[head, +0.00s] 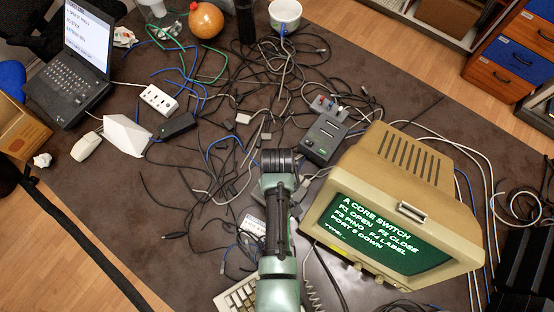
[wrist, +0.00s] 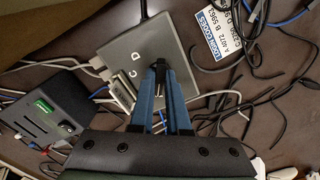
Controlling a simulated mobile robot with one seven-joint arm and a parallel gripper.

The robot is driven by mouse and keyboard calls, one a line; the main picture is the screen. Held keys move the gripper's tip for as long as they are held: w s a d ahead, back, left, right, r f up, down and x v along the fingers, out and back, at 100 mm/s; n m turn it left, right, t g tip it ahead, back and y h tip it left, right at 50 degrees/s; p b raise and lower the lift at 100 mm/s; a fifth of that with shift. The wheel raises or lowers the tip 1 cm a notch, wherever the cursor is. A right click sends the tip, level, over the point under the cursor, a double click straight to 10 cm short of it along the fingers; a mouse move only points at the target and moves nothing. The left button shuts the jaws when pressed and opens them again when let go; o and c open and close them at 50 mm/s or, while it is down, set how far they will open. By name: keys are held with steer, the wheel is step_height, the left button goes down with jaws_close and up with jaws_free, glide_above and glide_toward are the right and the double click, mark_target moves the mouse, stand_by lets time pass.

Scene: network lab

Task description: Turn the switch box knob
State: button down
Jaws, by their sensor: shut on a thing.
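The switch box (wrist: 128,45) is a flat grey box with the letters C and D on its top and a connector on one side, in the wrist view. My gripper (wrist: 161,68) reaches over it, its two blue fingers close together and pointing down at the middle of its top. The fingers are shut on the knob, which is mostly hidden between them. In the head view the dark end of my arm (head: 280,162) covers most of the box, and the fingertips are hidden.
A dark grey device (head: 325,138) stands beside the switch box, and it shows in the wrist view (wrist: 45,112). A beige monitor (head: 385,175) is close on the right. Tangled cables cover the table middle. A white label (wrist: 218,36) lies beside the box.

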steer(key=shift+n, duration=0.3)
steer(key=c, duration=0.9)
jaws_free()
step_height(320, 180, up, 13)
stand_by(0.4)
